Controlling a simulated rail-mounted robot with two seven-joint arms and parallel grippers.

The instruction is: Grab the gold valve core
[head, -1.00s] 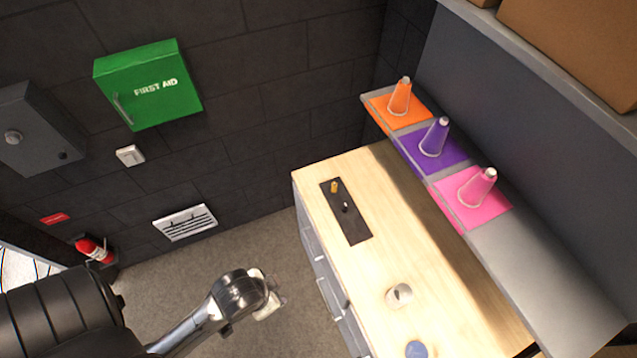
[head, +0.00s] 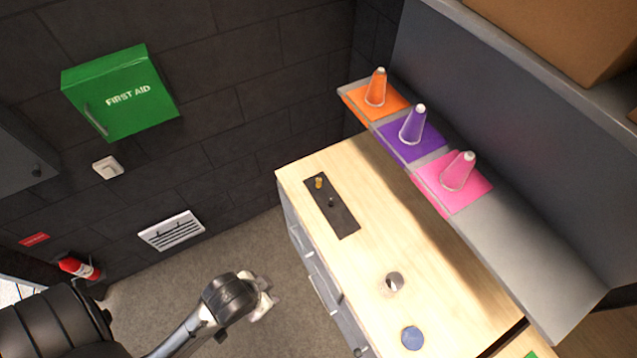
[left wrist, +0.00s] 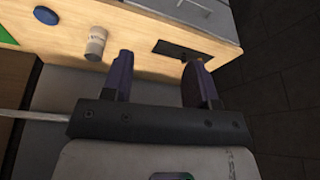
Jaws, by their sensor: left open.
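The small gold valve core (head: 319,182) stands upright near the far end of a black tray (head: 344,217) on the wooden bench top. A small dark piece (head: 331,202) sits beside it on the same tray. My left gripper (head: 265,298) is left of the bench, over the floor, well apart from the core. In the left wrist view its two fingers (left wrist: 160,78) are spread with nothing between them. My right gripper is not in view.
Drawer handles (head: 312,267) line the bench's left side.

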